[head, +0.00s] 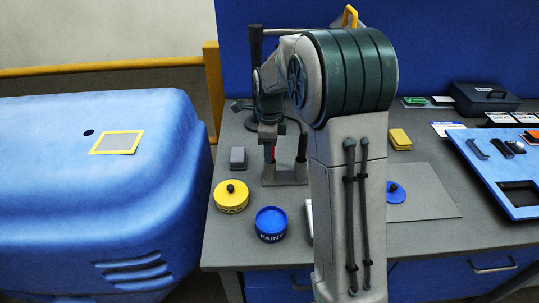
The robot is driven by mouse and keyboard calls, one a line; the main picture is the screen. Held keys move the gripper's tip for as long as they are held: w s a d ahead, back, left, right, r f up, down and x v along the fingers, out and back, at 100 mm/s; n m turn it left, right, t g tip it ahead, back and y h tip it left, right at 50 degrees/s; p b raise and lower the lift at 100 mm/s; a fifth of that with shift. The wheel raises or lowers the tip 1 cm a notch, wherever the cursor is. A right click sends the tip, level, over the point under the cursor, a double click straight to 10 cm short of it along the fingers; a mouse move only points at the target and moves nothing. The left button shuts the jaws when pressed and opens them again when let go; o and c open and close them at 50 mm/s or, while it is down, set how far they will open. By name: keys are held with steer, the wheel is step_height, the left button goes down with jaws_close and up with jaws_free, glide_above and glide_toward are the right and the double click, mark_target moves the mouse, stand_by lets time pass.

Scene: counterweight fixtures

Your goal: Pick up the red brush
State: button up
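My arm rises through the middle of the head view and bends down to the left at the far side of the grey table. My gripper (269,143) points down just above a small grey stand (286,179). A small strip of red (274,153) shows just beside or below the fingers. It may be part of the red brush, but most of it is hidden and too small to make out. I cannot tell whether the fingers touch it, or whether they are open or shut.
On the grey table (430,240) stand a yellow lidded tin (232,198), a blue paint tin (270,226) and a grey block (238,158). A yellow block (400,140) and a blue tool tray (475,165) are right. A blue car-like body (80,220) fills the left.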

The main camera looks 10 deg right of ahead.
jaws_close()
step_height(320, 180, up, 10)
steer(key=shift+b, duration=0.4)
stand_by(0.4)
